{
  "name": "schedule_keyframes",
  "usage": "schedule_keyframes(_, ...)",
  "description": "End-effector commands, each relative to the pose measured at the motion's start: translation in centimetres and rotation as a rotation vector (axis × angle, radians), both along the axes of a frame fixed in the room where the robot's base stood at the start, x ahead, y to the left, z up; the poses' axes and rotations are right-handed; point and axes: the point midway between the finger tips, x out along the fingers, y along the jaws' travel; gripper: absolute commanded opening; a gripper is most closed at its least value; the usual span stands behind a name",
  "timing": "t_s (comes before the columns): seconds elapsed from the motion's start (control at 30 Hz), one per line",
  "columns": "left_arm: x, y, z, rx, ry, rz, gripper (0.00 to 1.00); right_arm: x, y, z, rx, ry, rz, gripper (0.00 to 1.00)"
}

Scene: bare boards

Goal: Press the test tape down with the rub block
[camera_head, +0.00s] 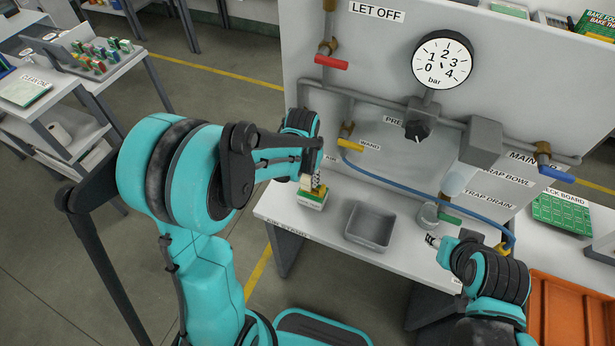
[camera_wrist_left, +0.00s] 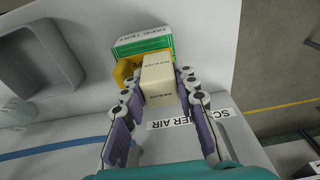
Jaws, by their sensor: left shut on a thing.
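My left gripper (camera_wrist_left: 158,88) is shut on a cream rub block (camera_wrist_left: 160,80), with one purple-padded finger on each side. The block is over or against a yellow piece (camera_wrist_left: 127,72) beside a green-edged test block (camera_wrist_left: 144,44) lettered TAPE TEST. I cannot tell whether the rub block touches the tape, and no tape strip shows clearly. In the head view the test block (camera_head: 312,200) sits at the left end of the grey bench, just below the left gripper, which my arm partly hides. My right gripper (camera_head: 433,240) is at the bench's right side, its fingers too small to read.
An empty grey tray (camera_head: 371,226) stands right of the test block. Behind rises a panel with a gauge (camera_head: 442,60), valves and a blue hose (camera_head: 420,192). A green check board (camera_head: 562,212) and orange crate (camera_head: 570,310) are at the right.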

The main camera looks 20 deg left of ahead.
Motion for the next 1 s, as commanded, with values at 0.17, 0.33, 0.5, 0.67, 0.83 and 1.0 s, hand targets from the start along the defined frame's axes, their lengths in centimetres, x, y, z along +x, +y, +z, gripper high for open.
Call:
schedule_keyframes(0.17,0.0,0.0,-0.2,0.000,0.000,0.000,0.00,0.0,0.0,-0.1,0.000,0.000,0.000,0.40)
schedule_keyframes(0.33,0.0,0.0,-0.4,0.000,0.000,0.000,0.00,0.0,0.0,-0.3,0.000,0.000,0.000,0.40)
schedule_keyframes(0.5,0.0,0.0,-0.6,0.000,0.000,0.000,0.00,0.0,0.0,-0.5,0.000,0.000,0.000,0.40)
schedule_keyframes(0.67,0.0,0.0,-0.8,0.000,0.000,0.000,0.00,0.0,0.0,-0.7,0.000,0.000,0.000,0.40)
schedule_keyframes(0.83,0.0,0.0,-1.0,0.000,0.000,0.000,0.00,0.0,0.0,-0.9,0.000,0.000,0.000,0.40)
schedule_keyframes(1.0,0.0,0.0,-1.0,0.000,0.000,0.000,0.00,0.0,0.0,-0.9,0.000,0.000,0.000,0.40)
